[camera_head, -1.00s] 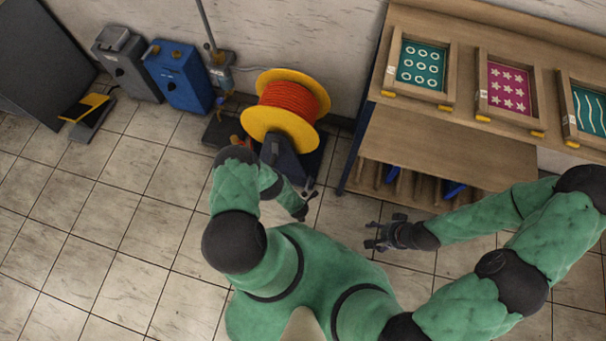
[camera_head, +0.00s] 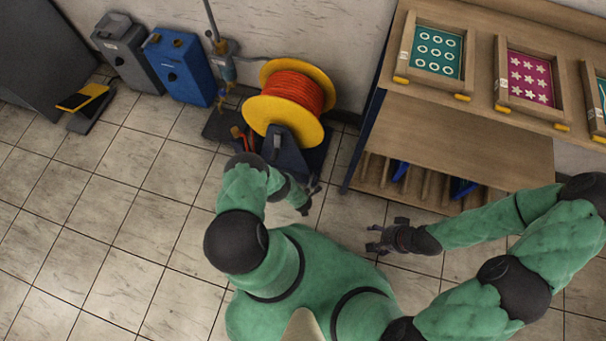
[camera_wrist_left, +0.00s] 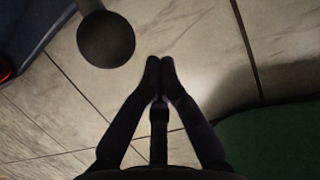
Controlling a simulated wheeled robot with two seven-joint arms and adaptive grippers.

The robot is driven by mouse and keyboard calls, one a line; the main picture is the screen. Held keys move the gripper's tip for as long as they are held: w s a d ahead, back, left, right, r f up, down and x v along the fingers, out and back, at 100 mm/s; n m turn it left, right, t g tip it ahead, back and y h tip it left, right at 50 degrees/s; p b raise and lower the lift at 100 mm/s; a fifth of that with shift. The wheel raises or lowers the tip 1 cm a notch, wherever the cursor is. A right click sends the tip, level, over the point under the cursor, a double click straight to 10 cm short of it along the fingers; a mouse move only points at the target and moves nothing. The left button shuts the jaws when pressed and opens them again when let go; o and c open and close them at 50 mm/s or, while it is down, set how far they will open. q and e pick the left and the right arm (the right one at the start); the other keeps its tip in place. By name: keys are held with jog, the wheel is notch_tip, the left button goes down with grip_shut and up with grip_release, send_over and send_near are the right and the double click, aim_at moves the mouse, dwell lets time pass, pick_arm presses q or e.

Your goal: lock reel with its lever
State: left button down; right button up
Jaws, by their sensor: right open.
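The reel (camera_head: 317,122) has yellow flanges and orange-red line wound on it. It stands on a dark blue stand (camera_head: 284,154) near the wall. My left gripper (camera_head: 307,206) is just in front of the stand, to its lower right. In the left wrist view its two fingers (camera_wrist_left: 160,64) meet at the tips with nothing between them. A dark round knob (camera_wrist_left: 106,39), apparently the lever's end, is beyond and left of the fingertips, apart from them. The rest of the lever is not clear. My right gripper (camera_head: 375,240) is open and empty over the floor, right of the left one.
A wooden workbench (camera_head: 450,135) with framed print screens (camera_head: 436,51) stands right of the reel. A blue tank (camera_head: 180,68), a grey tank (camera_head: 126,50) and a yellow-black pedal (camera_head: 84,98) are at left. The tiled floor (camera_head: 110,215) at left is clear.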

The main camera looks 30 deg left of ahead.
pick_arm(q)
jog(key=shift+w+r, duration=0.4)
jog(key=shift+r, duration=0.25)
jog(key=shift+w+r, duration=0.4)
jog(key=shift+r, duration=0.2)
jog(key=shift+r, duration=0.1)
pick_arm(e)
jog(key=shift+r, duration=0.1)
